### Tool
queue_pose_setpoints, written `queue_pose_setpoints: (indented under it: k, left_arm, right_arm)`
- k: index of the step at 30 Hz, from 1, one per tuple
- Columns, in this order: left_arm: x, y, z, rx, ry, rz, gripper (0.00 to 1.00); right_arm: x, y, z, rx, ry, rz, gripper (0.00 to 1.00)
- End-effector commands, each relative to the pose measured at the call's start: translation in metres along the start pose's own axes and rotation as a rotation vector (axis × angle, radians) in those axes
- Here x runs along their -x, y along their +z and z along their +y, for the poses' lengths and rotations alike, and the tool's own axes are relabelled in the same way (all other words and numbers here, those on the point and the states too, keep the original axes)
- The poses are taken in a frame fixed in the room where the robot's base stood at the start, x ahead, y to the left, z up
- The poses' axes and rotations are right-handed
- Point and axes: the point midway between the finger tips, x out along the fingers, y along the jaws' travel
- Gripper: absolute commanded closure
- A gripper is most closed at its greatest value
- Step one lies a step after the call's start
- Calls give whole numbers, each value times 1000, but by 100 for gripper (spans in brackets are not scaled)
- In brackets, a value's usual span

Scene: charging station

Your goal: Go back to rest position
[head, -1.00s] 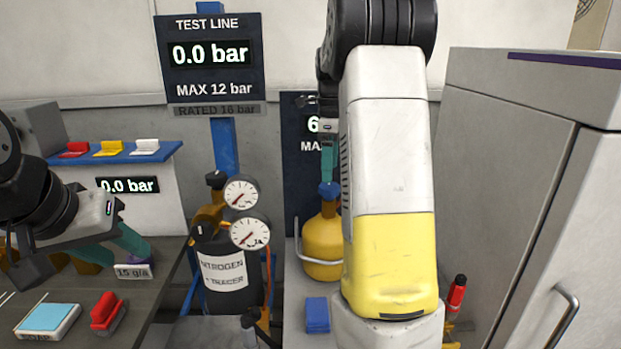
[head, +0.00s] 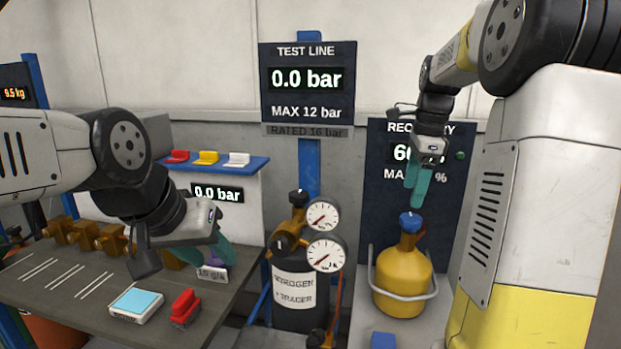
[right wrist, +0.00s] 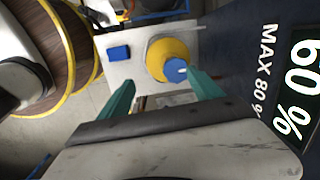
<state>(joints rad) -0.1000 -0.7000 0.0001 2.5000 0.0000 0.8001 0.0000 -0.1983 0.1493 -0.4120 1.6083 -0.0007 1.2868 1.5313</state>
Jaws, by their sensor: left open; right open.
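My left gripper (head: 217,249) has teal fingers and hangs over the workbench at the left, by the "15 g/a" label. Its fingers overlap in the head view. My right gripper (head: 414,186) points down just above the blue valve cap of the yellow recovery cylinder (head: 403,281), in front of the recovery board. In the right wrist view its two teal fingers (right wrist: 162,95) stand apart with nothing between them. The blue cap (right wrist: 176,68) shows beyond the fingertips.
The black nitrogen cylinder (head: 300,300) with two gauges stands between my arms. The workbench (head: 60,285) holds a pale-blue-screened device (head: 136,303), a red clip (head: 185,306) and brass fittings. Coloured clips sit on a blue shelf (head: 225,168). A blue block (head: 383,340) lies near the cylinder.

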Motion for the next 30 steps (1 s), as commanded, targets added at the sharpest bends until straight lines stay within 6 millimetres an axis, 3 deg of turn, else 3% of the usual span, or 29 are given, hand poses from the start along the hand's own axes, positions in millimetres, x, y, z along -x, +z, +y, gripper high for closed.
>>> queue_pose_setpoints:
  k: [1, 9, 18, 24, 30]
  left_arm:
    - [0, 0, 0, 0, 0, 0, 58]
    - [0, 0, 0, 0, 0, 0, 58]
    - [0, 0, 0, 0, 0, 0, 58]
    - [0, 0, 0, 0, 0, 0, 58]
    - [0, 0, 0, 0, 0, 0, 58]
  right_arm:
    - [6, 5, 17, 109, -30, -29, 25]
    - [18, 40, 98, 751, -217, -67, 25]
    - [5, 71, 189, 1435, -416, 86, 25]
    - [-10, 79, 223, 1708, -469, 204, 25]
    - [-14, 81, 230, 1771, -477, 236, 25]
